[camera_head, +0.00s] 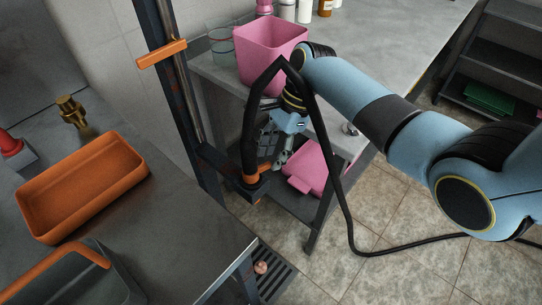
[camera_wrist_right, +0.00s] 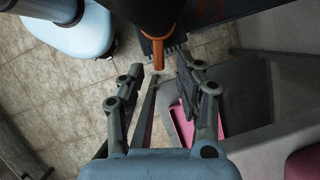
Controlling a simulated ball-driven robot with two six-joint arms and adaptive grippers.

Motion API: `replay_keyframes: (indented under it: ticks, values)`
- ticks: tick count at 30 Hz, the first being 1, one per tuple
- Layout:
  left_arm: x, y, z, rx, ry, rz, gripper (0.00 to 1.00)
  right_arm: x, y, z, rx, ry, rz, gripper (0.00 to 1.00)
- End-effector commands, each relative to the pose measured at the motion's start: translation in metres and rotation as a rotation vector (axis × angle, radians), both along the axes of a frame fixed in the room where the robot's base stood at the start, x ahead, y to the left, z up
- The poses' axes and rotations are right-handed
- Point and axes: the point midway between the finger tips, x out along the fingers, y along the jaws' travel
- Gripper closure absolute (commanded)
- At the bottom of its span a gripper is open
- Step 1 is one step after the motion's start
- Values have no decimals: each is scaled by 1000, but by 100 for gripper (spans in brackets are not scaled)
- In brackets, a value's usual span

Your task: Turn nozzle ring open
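The black hose nozzle (camera_head: 249,155) hangs upright in a holder on the dark post, and its hose loops over and down to the floor. The orange nozzle ring (camera_head: 251,179) sits around its lower end. In the right wrist view, the ring (camera_wrist_right: 165,36) circles the black nozzle, and an orange tab (camera_wrist_right: 158,54) sticks out toward my fingers. My right gripper (camera_head: 270,145) is just right of the nozzle, behind the hose. Its fingers (camera_wrist_right: 157,75) are spread with nothing between them, apart from the ring. My left gripper is not in view.
An orange tray (camera_head: 82,184) and a brass fitting (camera_head: 71,110) are on the left counter. A pink bin (camera_head: 270,52) stands on the back table, with a pink container (camera_head: 312,166) on its lower shelf. A floor drain grate (camera_head: 272,274) lies below.

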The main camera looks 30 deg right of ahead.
Motion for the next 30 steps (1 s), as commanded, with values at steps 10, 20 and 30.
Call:
replay_keyframes:
  ticks: [10,20,30]
  values:
    - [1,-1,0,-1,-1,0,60,1,-30,70,-4,-4,2,65]
    - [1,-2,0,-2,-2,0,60,1,-40,97,-1,1,1,65]
    - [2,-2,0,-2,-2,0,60,1,-40,97,-1,1,1,65]
